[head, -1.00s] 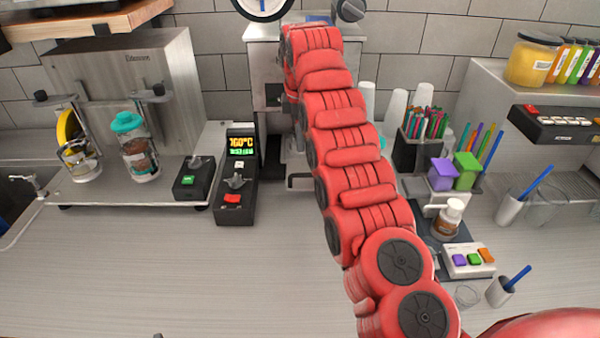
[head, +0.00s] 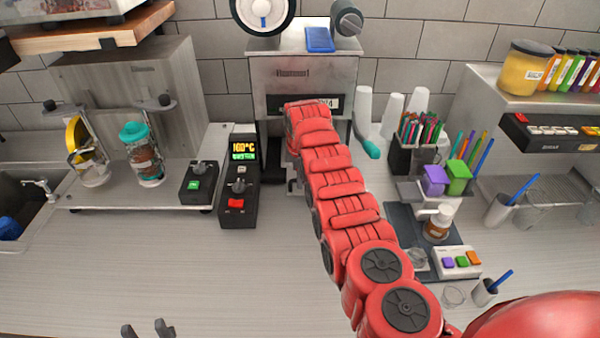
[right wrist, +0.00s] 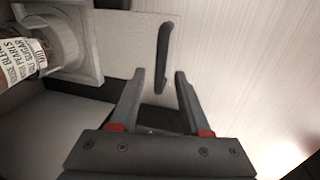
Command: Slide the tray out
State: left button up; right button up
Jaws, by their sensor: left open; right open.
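The cup sealer (head: 300,72) is the grey metal machine at the back wall in the head view. My red right arm crosses in front of it and hides its lower middle and most of the tray. A labelled cup (right wrist: 28,55) sits in a holder at the left. My left gripper (head: 148,328) is open and empty at the bottom edge of the head view.
A black control box (head: 239,195) with a temperature display stands left of the sealer. White cups (head: 391,115) and a straw holder (head: 412,158) stand to its right. The counter (head: 190,270) at front left is clear.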

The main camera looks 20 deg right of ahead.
grip_shut()
dwell(1.5)
